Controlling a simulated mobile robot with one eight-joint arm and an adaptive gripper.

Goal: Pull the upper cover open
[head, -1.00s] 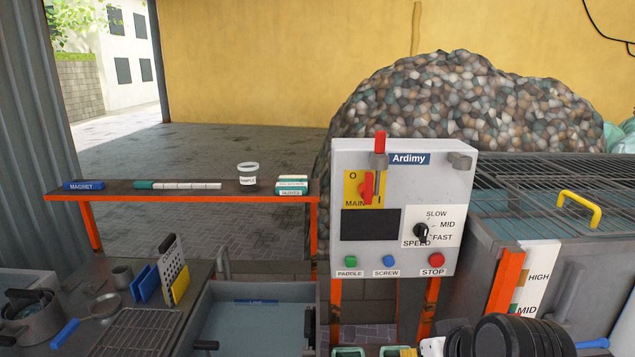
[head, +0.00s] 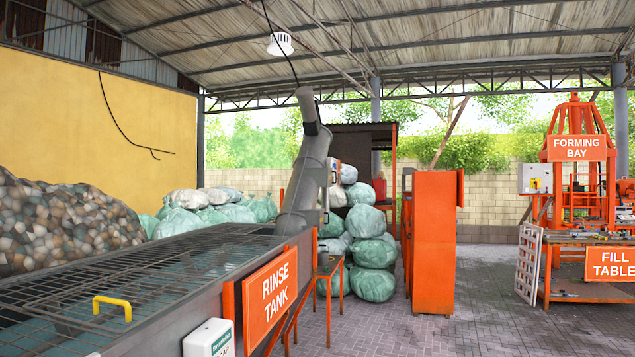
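I cannot tell for sure which part is the upper cover. A dark wire-grid cover (head: 150,262) lies flat over the top of the grey rinse tank (head: 185,325) at the lower left. A yellow handle (head: 112,303) stands up from the grid near its front side. The grid looks closed, with water dimly showing beneath it. An orange sign reading RINSE TANK (head: 270,293) is on the tank's end. My gripper is not in view.
A grey slanted tube (head: 306,175) rises behind the tank. The forming bay and fill table (head: 610,265) are far right.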

